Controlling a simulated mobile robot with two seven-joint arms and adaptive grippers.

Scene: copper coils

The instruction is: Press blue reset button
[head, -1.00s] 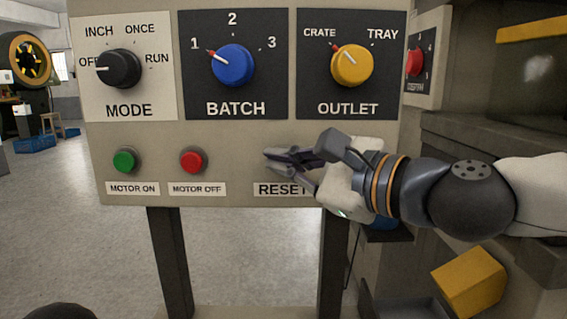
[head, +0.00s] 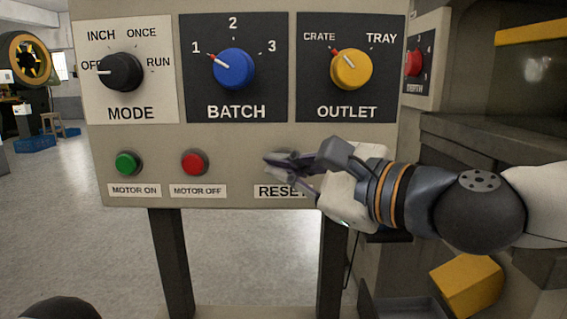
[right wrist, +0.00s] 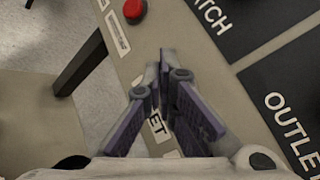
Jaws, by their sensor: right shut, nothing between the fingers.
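The control panel (head: 230,140) is a beige board with a RESET label (head: 275,191) low on its right side. The blue reset button above that label is not visible; my right gripper (head: 270,159) covers that spot. The gripper reaches in from the right, shut and empty, its fingertips in front of the panel just above the label. Whether they touch the panel I cannot tell. In the right wrist view the fingers (right wrist: 160,75) point at the panel and hide part of the label (right wrist: 157,127). My left gripper is not in view.
A red MOTOR OFF button (head: 194,162) and a green MOTOR ON button (head: 128,163) sit left of the gripper. Above are the black MODE knob (head: 122,72), blue BATCH knob (head: 235,68) and yellow OUTLET knob (head: 352,69). A machine stands at right.

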